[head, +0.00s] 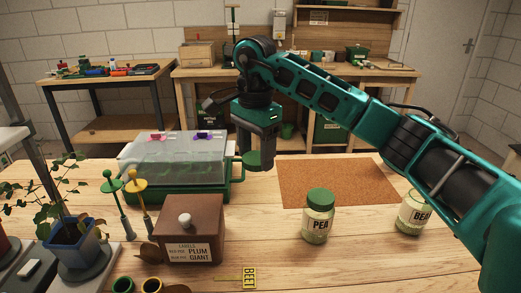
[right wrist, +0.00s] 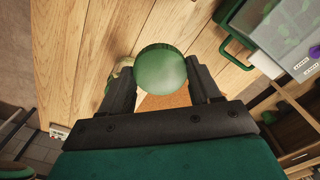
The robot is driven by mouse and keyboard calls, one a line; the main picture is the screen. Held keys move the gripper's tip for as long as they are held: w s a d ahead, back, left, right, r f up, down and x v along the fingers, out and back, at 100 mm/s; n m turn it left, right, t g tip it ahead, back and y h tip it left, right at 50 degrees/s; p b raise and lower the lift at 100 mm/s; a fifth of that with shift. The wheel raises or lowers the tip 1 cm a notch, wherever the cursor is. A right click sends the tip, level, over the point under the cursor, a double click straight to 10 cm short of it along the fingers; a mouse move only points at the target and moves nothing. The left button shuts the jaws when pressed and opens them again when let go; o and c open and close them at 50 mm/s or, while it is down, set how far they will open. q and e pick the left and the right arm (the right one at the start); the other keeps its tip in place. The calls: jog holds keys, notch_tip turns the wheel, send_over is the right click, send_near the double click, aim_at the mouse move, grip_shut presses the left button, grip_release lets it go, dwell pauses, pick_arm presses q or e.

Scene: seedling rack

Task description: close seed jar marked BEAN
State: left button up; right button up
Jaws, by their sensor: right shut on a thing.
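The jar marked BEAN (head: 409,216) stands upright on the table at the right in the head view. My right arm hides part of it, and no green lid shows on its visible top. My right gripper (head: 258,152) is shut on a round green lid (head: 257,163), held above the table beside the clear-topped tray, well left of the BEAN jar. In the right wrist view the lid (right wrist: 160,68) sits between both fingers. The jar marked PEA (head: 318,222) stands upright with its green lid on, left of the BEAN jar. My left gripper is not in view.
A brown cork mat (head: 338,181) lies behind the jars. The seedling tray (head: 184,196) with a clear cover stands left of my right gripper. A brown label box (head: 205,222), green and yellow tools and a potted plant (head: 68,236) fill the left side. The front right is clear.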

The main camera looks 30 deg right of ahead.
jog(key=s+a+f+n, duration=0.5)
jog(key=s+f+n, duration=0.4)
jog(key=n, duration=0.6)
jog(key=shift+s+a+f, duration=0.3)
jog(key=shift+s, duration=0.2)
